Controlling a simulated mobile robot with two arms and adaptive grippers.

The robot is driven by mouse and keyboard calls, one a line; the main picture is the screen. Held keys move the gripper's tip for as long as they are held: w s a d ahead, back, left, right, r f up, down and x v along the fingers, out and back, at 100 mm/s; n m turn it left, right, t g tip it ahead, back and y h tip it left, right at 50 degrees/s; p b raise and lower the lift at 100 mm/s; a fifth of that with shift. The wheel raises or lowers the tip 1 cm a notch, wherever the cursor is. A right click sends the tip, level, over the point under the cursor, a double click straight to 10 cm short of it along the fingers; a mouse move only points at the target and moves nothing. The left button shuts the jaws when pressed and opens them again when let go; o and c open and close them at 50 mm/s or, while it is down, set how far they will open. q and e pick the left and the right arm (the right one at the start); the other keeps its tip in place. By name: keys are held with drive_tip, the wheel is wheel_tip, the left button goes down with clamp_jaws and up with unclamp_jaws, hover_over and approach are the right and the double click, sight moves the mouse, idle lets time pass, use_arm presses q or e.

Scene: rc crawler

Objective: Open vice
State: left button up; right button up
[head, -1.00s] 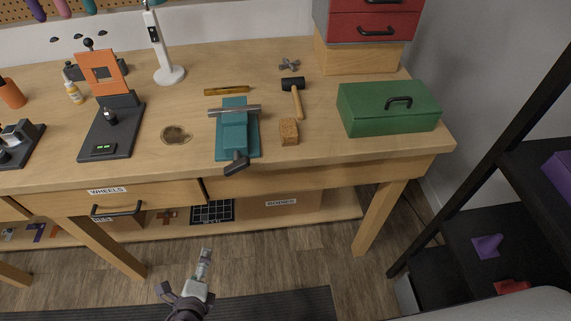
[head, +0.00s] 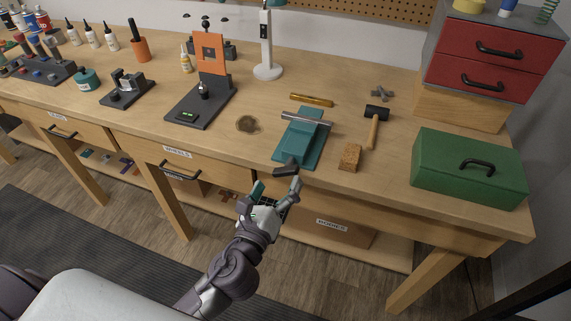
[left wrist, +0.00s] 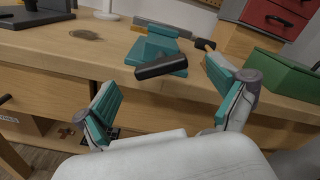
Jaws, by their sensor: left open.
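The teal vice (head: 302,138) sits at the front edge of the wooden workbench. A grey metal bar (head: 305,119) lies across its top, and its dark handle (head: 286,169) juts out over the bench's front edge. My left gripper (head: 277,187) is open and empty, just in front of and below the handle. In the left wrist view the dark handle (left wrist: 161,66) is beyond and between the open teal-padded fingers (left wrist: 165,98), apart from them, with the vice (left wrist: 157,47) behind it. My right gripper does not show in either view.
A cork-coloured block (head: 350,157), a mallet (head: 374,127) and a green toolbox (head: 468,170) stand right of the vice. An amber rod (head: 311,100) lies behind it. The black stand with an orange plate (head: 210,52) is to the left. A drawer handle (head: 180,171) projects below the bench top.

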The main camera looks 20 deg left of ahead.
sight(283, 174)
use_arm(q)
drive_tip(key=shift+w+d+p, duration=0.1)
drive_tip(key=shift+w+p, duration=0.2)
drive_tip(key=shift+w, duration=2.1)
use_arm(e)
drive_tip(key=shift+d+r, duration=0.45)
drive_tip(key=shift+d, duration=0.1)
use_arm(q)
drive_tip(key=c, duration=1.2)
drive_tip(key=shift+o, duration=0.2)
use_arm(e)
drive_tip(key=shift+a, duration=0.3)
